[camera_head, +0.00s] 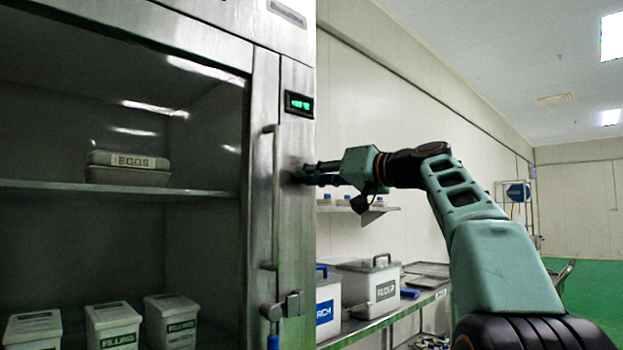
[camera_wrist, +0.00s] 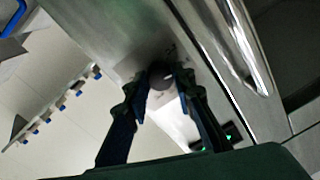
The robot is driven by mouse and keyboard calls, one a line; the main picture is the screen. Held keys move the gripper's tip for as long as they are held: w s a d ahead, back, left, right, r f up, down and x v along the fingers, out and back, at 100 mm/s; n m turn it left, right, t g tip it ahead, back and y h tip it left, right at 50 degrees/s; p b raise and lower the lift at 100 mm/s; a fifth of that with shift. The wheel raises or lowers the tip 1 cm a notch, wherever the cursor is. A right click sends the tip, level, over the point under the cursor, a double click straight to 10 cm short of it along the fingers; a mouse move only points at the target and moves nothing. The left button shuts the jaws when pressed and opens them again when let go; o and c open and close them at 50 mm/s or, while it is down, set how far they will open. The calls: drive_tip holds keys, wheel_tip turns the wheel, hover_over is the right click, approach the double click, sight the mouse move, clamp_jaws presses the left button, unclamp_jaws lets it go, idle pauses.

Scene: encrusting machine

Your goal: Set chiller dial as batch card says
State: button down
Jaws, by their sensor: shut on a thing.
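The chiller (camera_head: 293,230) is a tall steel cabinet with a glass-fronted door on the left of the head view. Its dial (camera_wrist: 181,76) is a dark round knob on the steel front panel in the wrist view. My gripper (camera_wrist: 172,84) is shut on the dial, one finger on each side. In the head view my gripper (camera_head: 308,174) reaches the panel from the right and hides the dial. The green display (camera_head: 299,104) sits above it; its digits are too small to read. It also shows in the wrist view (camera_wrist: 229,134). I see no batch card that I can make out.
A vertical door handle (camera_head: 270,197) stands just left of my gripper, and shows in the wrist view (camera_wrist: 238,45). White bins (camera_head: 368,285) stand on the right bench, below a small shelf (camera_head: 357,209).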

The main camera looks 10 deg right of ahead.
idle(0.4)
drive_tip(key=c, duration=1.6)
unclamp_jaws()
drive_tip(key=v, duration=1.2)
drive_tip(key=shift+w, duration=0.1)
